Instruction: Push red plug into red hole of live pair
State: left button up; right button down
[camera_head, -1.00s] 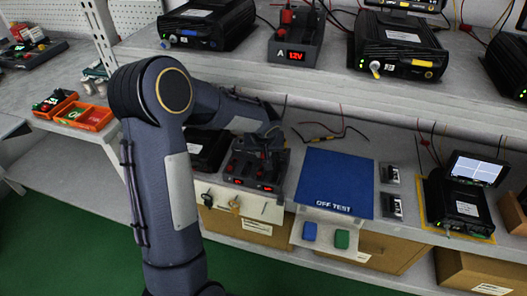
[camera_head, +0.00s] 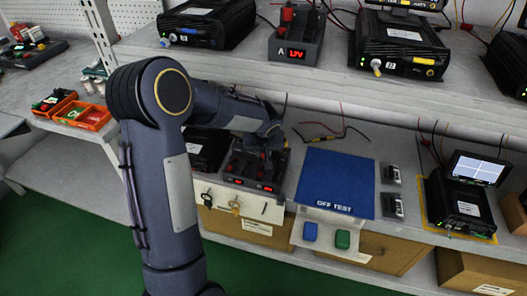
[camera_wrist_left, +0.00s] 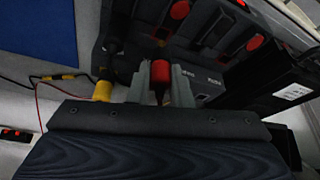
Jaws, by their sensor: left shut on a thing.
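My left gripper (camera_wrist_left: 161,84) is shut on the red plug (camera_wrist_left: 160,73), which shows between the two grey fingers in the left wrist view. The fingers are at the edge of a dark socket unit (camera_wrist_left: 222,60). The unit also shows in the head view (camera_head: 256,182), with lit red displays on its front. My left gripper (camera_head: 268,140) is just above and behind this unit there, and the plug cannot be told apart. The plug's tip and the hole under it are hidden, so I cannot tell how deep it sits. My right gripper is not in view.
A yellow plug (camera_wrist_left: 103,90) with a cable is close beside the fingers in the left wrist view. A red knob (camera_wrist_left: 180,10) rises on the unit. A blue mat (camera_head: 337,181) lies to the right. The upper shelf (camera_head: 330,75) overhangs the back.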

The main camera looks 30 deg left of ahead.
pick_arm(q)
jog(key=shift+f+b, duration=0.35)
jog(key=shift+b, duration=0.85)
dwell(1.3)
jog(key=shift+f+b, duration=1.25)
jog(key=shift+b, duration=0.5)
dwell(1.3)
jog(key=o, duration=1.2)
jog(key=shift+o, duration=0.2)
jog(key=shift+w+d+r, duration=0.1)
jog(key=shift+d+r, duration=0.05)
jog(key=shift+d, duration=0.05)
jog(key=shift+c, duration=0.3)
jog(key=shift+r, duration=0.1)
jog(key=shift+o, duration=0.3)
jog(key=shift+w+r+p, duration=0.15)
jog(key=shift+r+p, duration=0.45)
jog(key=shift+r, duration=0.2)
jog(key=shift+s+a+r+p, duration=0.15)
jog(key=shift+r+p, duration=0.45)
jog(key=shift+r, duration=0.3)
jog(key=shift+s+a+r+p, duration=0.1)
jog(key=shift+r+p, duration=0.5)
jog(key=shift+r, duration=0.25)
